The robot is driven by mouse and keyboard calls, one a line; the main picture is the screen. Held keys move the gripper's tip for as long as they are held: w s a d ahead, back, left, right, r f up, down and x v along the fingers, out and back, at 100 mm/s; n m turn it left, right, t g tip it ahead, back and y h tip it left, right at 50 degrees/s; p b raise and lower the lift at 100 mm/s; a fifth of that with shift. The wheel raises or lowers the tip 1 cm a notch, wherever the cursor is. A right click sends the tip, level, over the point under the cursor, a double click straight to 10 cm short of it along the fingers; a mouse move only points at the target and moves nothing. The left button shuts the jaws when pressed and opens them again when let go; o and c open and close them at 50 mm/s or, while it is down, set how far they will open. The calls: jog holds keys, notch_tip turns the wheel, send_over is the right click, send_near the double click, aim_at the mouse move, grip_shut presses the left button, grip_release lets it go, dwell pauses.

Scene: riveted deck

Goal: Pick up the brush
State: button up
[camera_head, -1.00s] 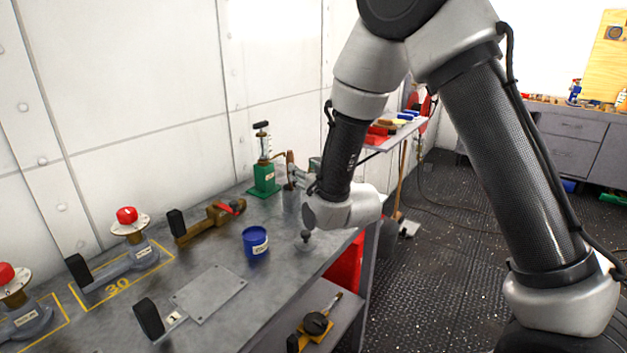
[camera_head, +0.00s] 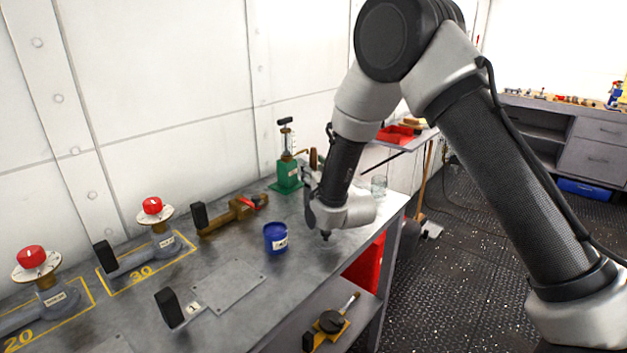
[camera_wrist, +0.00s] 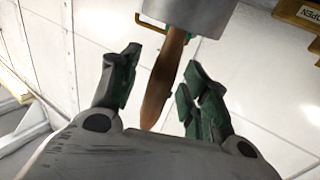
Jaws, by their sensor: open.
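The brush shows as a brown wooden handle (camera_wrist: 161,88) in the wrist view, sticking out of a grey cylindrical cup (camera_wrist: 190,14). Its bristle end is hidden in the cup. In the wrist view my gripper (camera_wrist: 160,72) is open, with one finger on each side of the handle. In the head view the handle's brown tip (camera_head: 313,157) shows just behind my gripper (camera_head: 311,182) at the bench's back, and my gripper mostly hides the cup.
A green hand pump (camera_head: 288,175) stands just left of my gripper. A blue tin (camera_head: 275,238), a brass-coloured valve (camera_head: 230,215) and red-knobbed valves (camera_head: 154,206) sit on the grey bench (camera_head: 250,330). A glass jar (camera_head: 379,185) stands to the right. The wall is close behind.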

jog(key=shift+c, duration=0.5)
grip_shut()
